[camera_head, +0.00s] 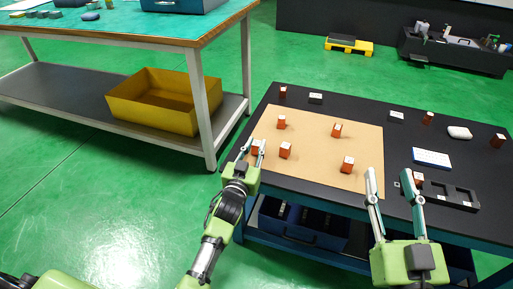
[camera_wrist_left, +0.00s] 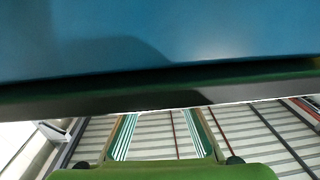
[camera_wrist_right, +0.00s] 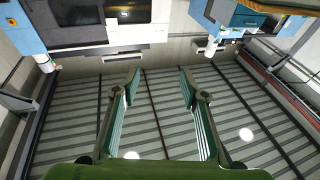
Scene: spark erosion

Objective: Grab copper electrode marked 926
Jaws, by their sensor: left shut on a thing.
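Several copper electrodes, small orange-red blocks with pale tops, stand on the brown mat (camera_head: 310,172) in the head view: back left (camera_head: 281,122), back right (camera_head: 336,130), front middle (camera_head: 285,150) and front right (camera_head: 347,164). My left gripper (camera_head: 254,146) is shut on another copper electrode (camera_head: 256,150) at the mat's left edge. The number markings are too small to read. The left wrist view does not show the held electrode. My right gripper (camera_head: 389,174) is open and empty over the table's front. One electrode (camera_head: 418,178) shows right beside its right finger.
More electrodes (camera_head: 283,91) (camera_head: 428,118) (camera_head: 497,140) stand on the black table top (camera_head: 360,98). A blue-white plate (camera_head: 431,157), a white rounded object (camera_head: 459,132) and a black slotted tray (camera_head: 464,195) lie at right. A green-topped workbench (camera_head: 130,28) with a yellow bin (camera_head: 150,103) stands left.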

